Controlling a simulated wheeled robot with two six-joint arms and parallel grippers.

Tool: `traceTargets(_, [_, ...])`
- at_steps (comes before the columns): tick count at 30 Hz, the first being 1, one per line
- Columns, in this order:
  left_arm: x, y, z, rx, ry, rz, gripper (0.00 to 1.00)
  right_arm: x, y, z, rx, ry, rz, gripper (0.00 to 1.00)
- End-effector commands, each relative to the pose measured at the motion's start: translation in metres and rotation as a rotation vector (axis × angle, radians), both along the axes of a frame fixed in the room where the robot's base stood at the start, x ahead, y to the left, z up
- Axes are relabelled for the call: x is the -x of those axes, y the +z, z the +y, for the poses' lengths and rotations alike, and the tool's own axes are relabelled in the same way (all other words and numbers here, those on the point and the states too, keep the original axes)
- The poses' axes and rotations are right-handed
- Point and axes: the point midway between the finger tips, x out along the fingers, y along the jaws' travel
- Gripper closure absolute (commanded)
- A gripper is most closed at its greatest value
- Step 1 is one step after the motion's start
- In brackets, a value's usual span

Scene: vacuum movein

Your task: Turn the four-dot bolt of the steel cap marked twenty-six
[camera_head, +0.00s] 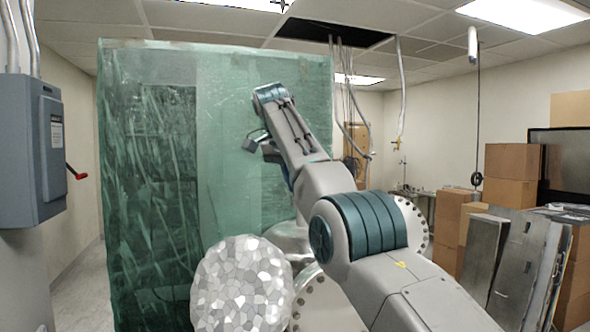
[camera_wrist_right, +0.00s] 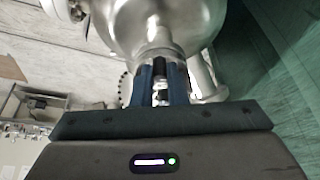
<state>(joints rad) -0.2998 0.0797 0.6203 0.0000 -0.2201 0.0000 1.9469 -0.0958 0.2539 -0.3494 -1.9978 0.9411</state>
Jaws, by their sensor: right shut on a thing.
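My right gripper (camera_wrist_right: 162,68) is shut on a small dark bolt (camera_wrist_right: 158,92) in the right wrist view, with its blue fingers on both sides of it. The bolt's dots are too small to read. A shiny steel body (camera_wrist_right: 155,25) with a short neck rises just beyond the fingertips. In the head view my right arm reaches up and left, and its jaws are hidden behind it. A steel vessel (camera_head: 288,236) shows partly behind the arm, with round bolted flanges (camera_head: 415,228) beside it. I cannot make out a twenty-six mark. My left gripper is not in view.
A mosaic-faced round object (camera_head: 242,287) stands low in front. Green translucent sheeting (camera_head: 150,180) fills the left behind the vessel. A grey electrical box (camera_head: 40,150) hangs at the far left. Boxes (camera_head: 512,170) and leaning metal panels (camera_head: 515,262) stand at right.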

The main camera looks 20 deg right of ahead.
Motion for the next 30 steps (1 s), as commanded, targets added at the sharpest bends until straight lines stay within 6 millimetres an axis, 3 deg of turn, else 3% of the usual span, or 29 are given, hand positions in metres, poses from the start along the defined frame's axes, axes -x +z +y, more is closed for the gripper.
traceTargets(1, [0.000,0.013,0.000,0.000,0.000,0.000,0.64,-0.001,0.006,0.001,0.000,-0.041,0.003,1.00])
traceTargets(12, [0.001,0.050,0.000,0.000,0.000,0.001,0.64,-0.002,0.005,0.001,0.000,-0.306,0.002,1.00])
traceTargets(30, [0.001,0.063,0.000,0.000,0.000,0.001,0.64,-0.003,0.000,0.001,0.000,-0.425,-0.001,1.00])
